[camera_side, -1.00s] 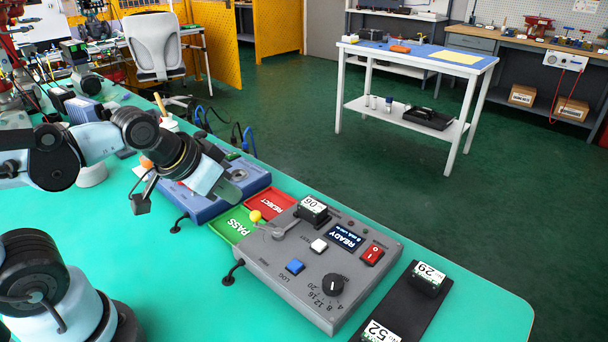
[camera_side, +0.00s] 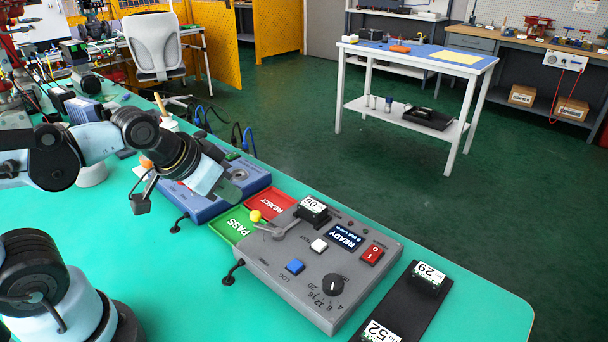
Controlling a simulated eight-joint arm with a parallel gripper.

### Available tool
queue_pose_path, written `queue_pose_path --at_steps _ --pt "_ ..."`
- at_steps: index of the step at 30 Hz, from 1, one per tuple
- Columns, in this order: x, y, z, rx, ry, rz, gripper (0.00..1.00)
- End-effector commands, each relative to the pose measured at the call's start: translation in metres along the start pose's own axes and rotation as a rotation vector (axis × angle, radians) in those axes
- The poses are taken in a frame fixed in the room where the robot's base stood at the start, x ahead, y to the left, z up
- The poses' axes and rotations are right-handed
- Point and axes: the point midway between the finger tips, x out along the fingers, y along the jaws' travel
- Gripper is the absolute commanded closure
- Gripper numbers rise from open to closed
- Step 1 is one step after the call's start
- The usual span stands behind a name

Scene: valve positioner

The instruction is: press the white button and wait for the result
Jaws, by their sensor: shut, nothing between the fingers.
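The white button (camera_side: 319,245) sits on the top of the grey test box (camera_side: 270,268), between the blue button (camera_side: 295,266) and the dark display (camera_side: 346,237). The display reads READY, with a smaller line under it. A dark block labelled 06 (camera_side: 311,209) is seated at the back of the box, beside a lever with a yellow knob (camera_side: 255,216). My gripper (camera_side: 232,192) is shut and empty, above the blue device behind the grey box, apart from the white button. Its fingertips are small and partly hidden in this view.
A red switch (camera_side: 372,255) and a black dial (camera_side: 332,284) are also on the box. Green PASS (camera_side: 234,224) and red REJECT (camera_side: 268,202) trays lie behind it. A black rack (camera_side: 400,305) holds blocks 29 (camera_side: 428,278) and 52 (camera_side: 380,332) at right. Bare green table lies in front.

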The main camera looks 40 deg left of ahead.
Motion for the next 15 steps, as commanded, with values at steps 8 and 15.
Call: queue_pose_path --at_steps 8,15 --pt "0.008 0.023 -0.022 0.234 0.04 0.06 1.0" --pt "0.024 0.071 -0.058 0.68 0.146 0.148 1.0"
